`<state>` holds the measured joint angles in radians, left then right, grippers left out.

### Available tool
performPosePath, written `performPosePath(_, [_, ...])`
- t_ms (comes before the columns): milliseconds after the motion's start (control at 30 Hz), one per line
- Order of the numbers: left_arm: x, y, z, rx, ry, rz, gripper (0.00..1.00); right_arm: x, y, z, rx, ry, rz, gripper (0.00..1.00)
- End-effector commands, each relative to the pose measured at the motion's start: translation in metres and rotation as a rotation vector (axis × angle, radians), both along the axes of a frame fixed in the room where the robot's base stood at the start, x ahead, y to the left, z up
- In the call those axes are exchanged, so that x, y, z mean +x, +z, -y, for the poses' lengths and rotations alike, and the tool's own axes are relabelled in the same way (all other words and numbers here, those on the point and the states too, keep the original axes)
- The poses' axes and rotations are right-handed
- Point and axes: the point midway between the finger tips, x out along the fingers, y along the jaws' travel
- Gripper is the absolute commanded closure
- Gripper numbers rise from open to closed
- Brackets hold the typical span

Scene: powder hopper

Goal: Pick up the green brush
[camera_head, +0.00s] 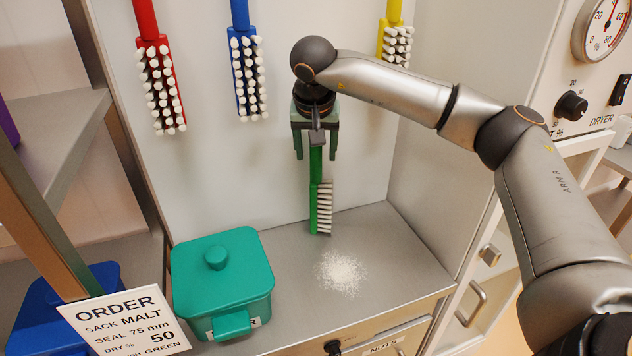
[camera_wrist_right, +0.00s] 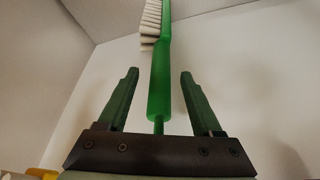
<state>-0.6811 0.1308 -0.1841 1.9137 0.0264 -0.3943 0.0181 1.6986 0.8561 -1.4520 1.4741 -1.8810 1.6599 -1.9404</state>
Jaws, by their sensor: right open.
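The green brush (camera_head: 315,195) hangs upright against the pale back wall, its white bristles low and facing right. Its lower end is close above the grey counter; I cannot tell whether it touches. My right gripper (camera_head: 315,150) is above the bristles, pointing down, with its fingers apart on either side of the handle. In the right wrist view the brush (camera_wrist_right: 160,85) runs between the open fingers, with a visible gap on each side. The top of the handle and whatever holds it are hidden behind my gripper in the head view. My left gripper is not in view.
Red (camera_head: 160,85), blue (camera_head: 247,75) and yellow (camera_head: 395,40) brushes hang along the wall. A teal lidded box (camera_head: 222,285) and a white powder patch (camera_head: 341,271) are on the counter (camera_head: 390,245). An order card (camera_head: 125,325) stands at front left. A dryer panel is at right.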

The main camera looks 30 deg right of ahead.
Motion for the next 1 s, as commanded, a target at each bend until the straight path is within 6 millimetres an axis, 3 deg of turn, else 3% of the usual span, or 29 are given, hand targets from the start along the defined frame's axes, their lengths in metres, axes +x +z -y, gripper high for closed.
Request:
performPosePath(333, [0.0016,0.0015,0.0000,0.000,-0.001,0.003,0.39,0.0029,-0.0094,0.0023,0.000,0.000,0.000,0.34])
performPosePath(900, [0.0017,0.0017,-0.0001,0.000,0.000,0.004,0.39,0.0029,-0.0088,0.0021,0.000,0.000,0.000,0.98])
performPosePath(1000, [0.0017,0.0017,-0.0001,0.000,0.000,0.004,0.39,0.0029,-0.0088,0.0021,0.000,0.000,0.000,1.00])
